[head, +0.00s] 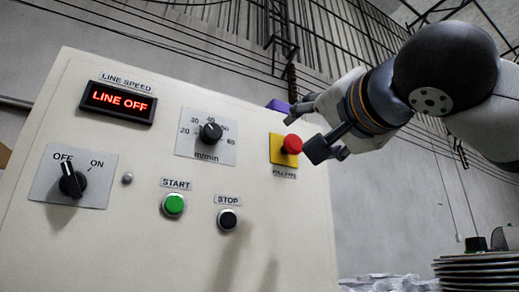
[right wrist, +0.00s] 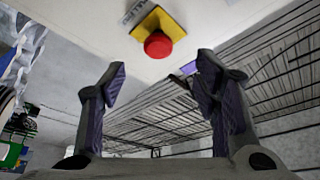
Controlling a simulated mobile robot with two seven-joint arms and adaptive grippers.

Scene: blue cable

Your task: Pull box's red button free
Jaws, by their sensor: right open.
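The red mushroom button (head: 292,144) sits on a yellow plate (head: 276,148) at the right side of the cream control box (head: 130,220). In the right wrist view the red button (right wrist: 158,45) and yellow plate (right wrist: 172,25) show beyond the fingertips, near the middle. My right gripper (head: 304,130) is open in the head view, with its fingers near the button, one above and one to the lower right. In the right wrist view the right gripper (right wrist: 158,72) has its two fingers wide apart with nothing between them. My left gripper is not in view.
The box also carries a "LINE OFF" display (head: 118,102), a speed dial (head: 210,132), an OFF/ON switch (head: 72,181), a green START button (head: 174,204) and a black STOP button (head: 227,219). A dark stack (head: 478,272) stands at lower right.

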